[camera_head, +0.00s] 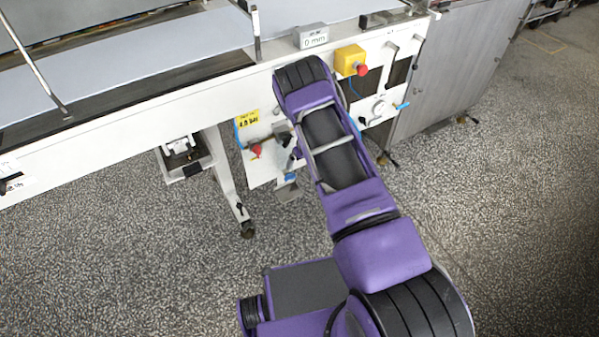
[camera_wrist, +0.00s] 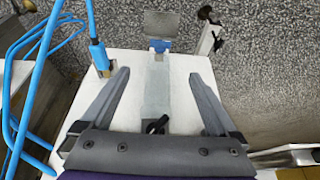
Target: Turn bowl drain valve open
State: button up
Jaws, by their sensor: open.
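No valve is clearly labelled as the bowl drain valve. In the wrist view, a blue fitting (camera_wrist: 159,46) sits at the far end of a pale grey strip on a white panel (camera_wrist: 180,68), beside a grey plate (camera_wrist: 164,24). The fitting also shows low under the machine in the head view (camera_head: 291,178). My gripper (camera_wrist: 160,75) is open and empty, its fingers spread to either side of the strip and short of the fitting. A small black handle (camera_wrist: 155,125) shows between the finger bases. In the head view my arm hides part of the panel.
Blue hoses (camera_wrist: 38,75) and a blue connector (camera_wrist: 98,55) lie left of my fingers. In the head view, a red knob (camera_head: 256,151), a yellow box with a red button (camera_head: 350,60) and a blue-handled valve (camera_head: 402,106) are near my arm. The foreground floor left of my base is clear.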

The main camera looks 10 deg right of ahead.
aim_at(291, 178)
jog(key=b+x, duration=0.6)
jog(key=x, duration=1.1)
jog(key=shift+f, duration=0.1)
